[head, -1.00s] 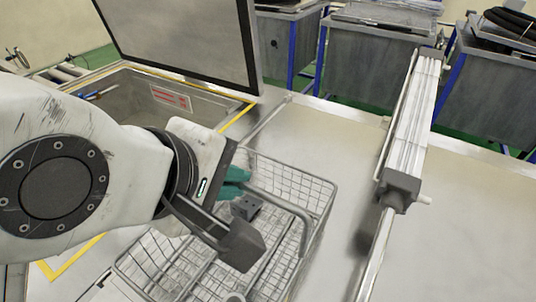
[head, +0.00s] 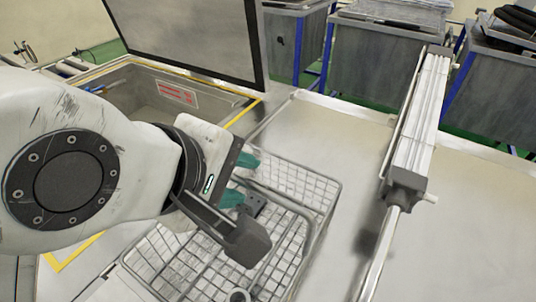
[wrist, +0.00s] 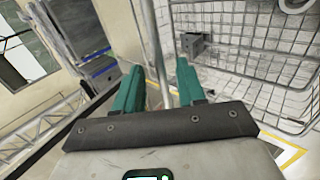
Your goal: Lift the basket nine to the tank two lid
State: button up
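The wire basket (head: 325,190) stands on the pale worktop below my gripper; no number on it is readable. My gripper (head: 240,180) is over its handle (head: 258,190). In the wrist view, the two green fingers of my gripper (wrist: 158,90) are apart. The grey handle bar (wrist: 158,45) runs through the gap, with space showing on both sides. A dark block (wrist: 195,45) is on the basket mesh. A tank (head: 125,92) with a red-lettered label is sunk in the worktop at left. Its large lid (head: 190,35) is raised. I cannot read a tank number.
A pneumatic cylinder (head: 415,125) with a long rod stands tilted right of the basket. Grey tanks (head: 380,60) on blue frames stand behind. The worktop (head: 325,125) between basket and cylinder is clear.

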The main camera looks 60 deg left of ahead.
jog(key=v, duration=1.1)
notch_tip(320, 180, up, 12)
jog(key=p, duration=1.2)
